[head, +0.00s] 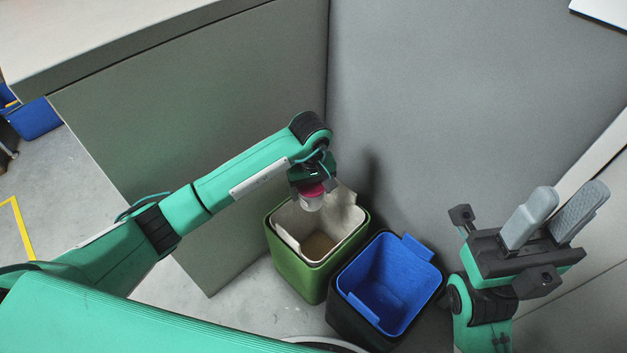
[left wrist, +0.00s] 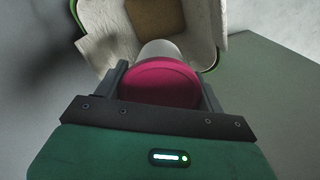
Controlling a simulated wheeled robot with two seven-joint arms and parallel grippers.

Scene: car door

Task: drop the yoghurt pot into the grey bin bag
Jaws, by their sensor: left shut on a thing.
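The yoghurt pot (head: 311,202) is white with a pink lid. My left gripper (head: 313,186) is shut on it and holds it above the back part of the green bin (head: 296,272). In the left wrist view the pink lid (left wrist: 160,84) shows between the fingers, with the white body beyond it. The green bin has a pale, off-white liner (head: 346,217) folded over its rim, with a brownish bottom inside. I see no clearly grey bag; this pale liner is the closest. My right gripper (head: 566,206) is open and empty at the right.
A dark bin with a blue liner (head: 388,285) stands right of the green bin. A rounded pale rim (head: 322,342) shows at the bottom edge, mostly cut off. Grey panels (head: 210,150) stand behind and left of the bins.

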